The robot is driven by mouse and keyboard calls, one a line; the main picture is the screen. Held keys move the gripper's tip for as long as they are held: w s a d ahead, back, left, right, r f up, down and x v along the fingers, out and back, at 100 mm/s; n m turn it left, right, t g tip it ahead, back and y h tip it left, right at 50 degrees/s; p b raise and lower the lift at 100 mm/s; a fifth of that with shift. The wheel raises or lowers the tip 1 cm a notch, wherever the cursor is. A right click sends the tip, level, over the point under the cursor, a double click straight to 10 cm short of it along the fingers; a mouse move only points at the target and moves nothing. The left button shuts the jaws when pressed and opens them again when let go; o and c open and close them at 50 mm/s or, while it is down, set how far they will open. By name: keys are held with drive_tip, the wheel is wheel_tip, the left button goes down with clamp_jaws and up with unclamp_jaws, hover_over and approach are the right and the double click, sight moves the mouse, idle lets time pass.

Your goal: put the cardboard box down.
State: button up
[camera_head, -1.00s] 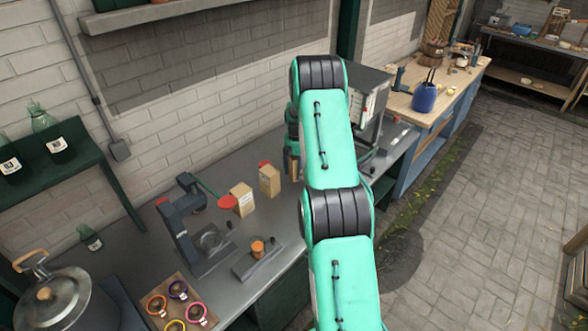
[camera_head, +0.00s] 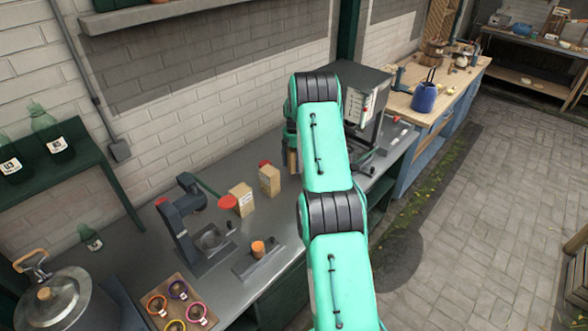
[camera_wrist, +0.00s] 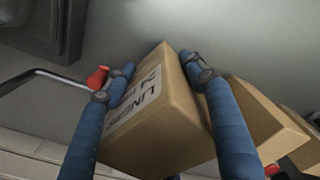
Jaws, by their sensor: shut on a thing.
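A cardboard box (camera_wrist: 160,115) with a white printed label sits between the two blue fingers of my gripper (camera_wrist: 158,72) in the wrist view. The fingers are shut on its sides. In the head view my arm hides most of the gripper, and a narrow strip of the held box (camera_head: 292,161) shows beside it, near the back wall over the grey counter (camera_head: 215,275). I cannot tell whether the box touches the counter.
Two similar cartons, one (camera_head: 241,197) and another (camera_head: 269,179), stand left of the gripper. In the wrist view a carton (camera_wrist: 262,122) is close beside the right finger. A grey machine (camera_head: 355,95) stands to the right. A red part (camera_wrist: 97,78) is near the left finger.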

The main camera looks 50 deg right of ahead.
drive_tip(key=shift+f, duration=1.75)
drive_tip(key=shift+f, duration=0.15)
drive_tip(key=o, duration=1.3)
drive_tip(key=shift+o, duration=0.2)
wheel_tip(320, 180, up, 12)
drive_tip(key=shift+r, duration=0.2)
